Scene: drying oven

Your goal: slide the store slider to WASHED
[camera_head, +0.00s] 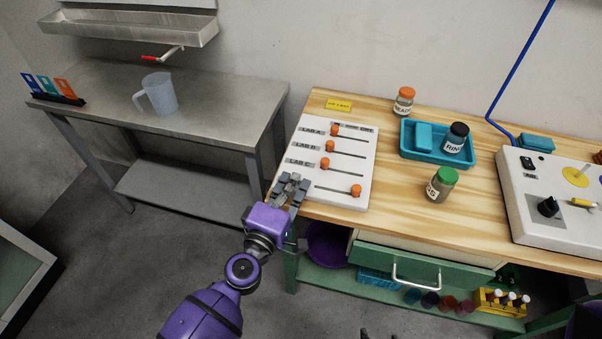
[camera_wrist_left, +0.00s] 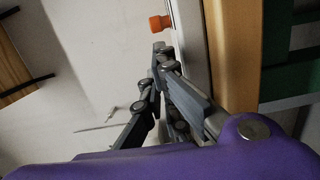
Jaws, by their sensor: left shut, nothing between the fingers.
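A white slider panel (camera_head: 345,165) lies on the wooden bench, with several orange knobs in slots. The labels LAB A, LAB B and LAB C mark the upper rows, whose knobs stand toward the left. The bottom row's label is hidden by my left gripper (camera_head: 293,183); its orange knob (camera_head: 356,190) stands at the right end of its slot. The header reads DRY at right; its left part is unreadable. My left gripper is shut and empty over the panel's lower left corner, apart from that knob. In the left wrist view an orange knob (camera_wrist_left: 160,22) shows beyond the fingertips (camera_wrist_left: 160,50).
Right of the panel are a blue tray (camera_head: 411,153) with a bottle, a green-capped jar (camera_head: 441,185), an orange-capped jar (camera_head: 403,101) and a control box (camera_head: 550,205). A steel table (camera_head: 215,110) with a jug (camera_head: 158,93) stands left. Dark tips show at the bottom edge.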

